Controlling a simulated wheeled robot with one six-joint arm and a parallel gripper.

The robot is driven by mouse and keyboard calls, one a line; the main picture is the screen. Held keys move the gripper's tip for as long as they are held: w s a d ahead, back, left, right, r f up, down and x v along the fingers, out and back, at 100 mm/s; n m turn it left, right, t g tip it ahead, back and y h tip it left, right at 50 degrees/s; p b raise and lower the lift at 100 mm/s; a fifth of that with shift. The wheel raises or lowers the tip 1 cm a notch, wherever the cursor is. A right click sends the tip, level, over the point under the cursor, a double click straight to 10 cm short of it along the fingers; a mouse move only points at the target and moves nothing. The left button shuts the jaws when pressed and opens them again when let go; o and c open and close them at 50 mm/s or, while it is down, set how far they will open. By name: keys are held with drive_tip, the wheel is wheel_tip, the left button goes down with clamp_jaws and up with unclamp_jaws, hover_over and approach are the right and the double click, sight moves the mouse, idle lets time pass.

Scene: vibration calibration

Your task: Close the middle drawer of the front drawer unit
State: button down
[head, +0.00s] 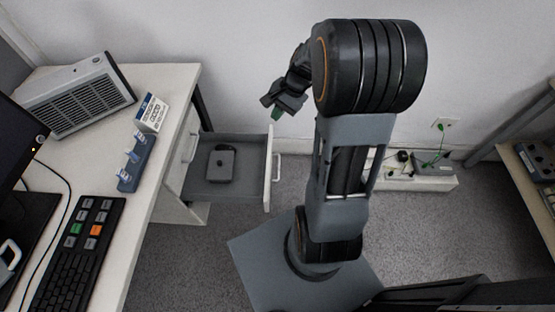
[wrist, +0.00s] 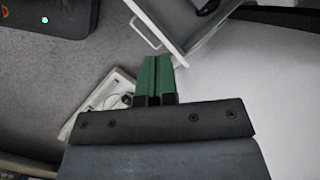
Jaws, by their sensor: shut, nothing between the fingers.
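The white drawer unit (head: 179,212) stands under the desk's right end. One of its drawers (head: 268,165) is pulled out to the right, with a white front and a handle (head: 277,168) on its outer face. A dark grey device (head: 220,163) lies inside it. My gripper (head: 276,115) is above the far end of the drawer front, apart from it. In the wrist view its green fingers (wrist: 155,76) are together and empty, and the open drawer (wrist: 170,30) shows beyond them, its handle (wrist: 146,34) to the left. Drawers lower down are largely hidden.
The desk (head: 172,95) at left holds a grey vented box (head: 78,95), a small carton (head: 151,112), a blue holder (head: 135,162) and a keyboard (head: 72,255). A white power strip box (head: 420,177) lies by the wall. Carpet right of the drawer is partly free.

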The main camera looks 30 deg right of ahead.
drive_tip(key=w+d+f+m+t+y+b, duration=0.2)
drive_tip(key=d+f+m+b, duration=0.4)
drive_tip(key=f, duration=0.8)
drive_tip(key=w+d+f+m+t+y+b, duration=0.15)
drive_tip(key=d+f+m+b, duration=0.4)
drive_tip(key=f, duration=0.85)
drive_tip(key=shift+m, duration=0.25)
drive_tip(key=x, duration=0.5)
drive_tip(key=w+b+x, duration=0.1)
drive_tip(key=x, duration=0.4)
drive_tip(key=shift+w+d+r, duration=0.1)
drive_tip(key=shift+d, duration=0.1)
drive_tip(key=shift+w+a+b, duration=0.35)
drive_tip(key=shift+w+a, duration=0.1)
drive_tip(key=shift+a, duration=0.25)
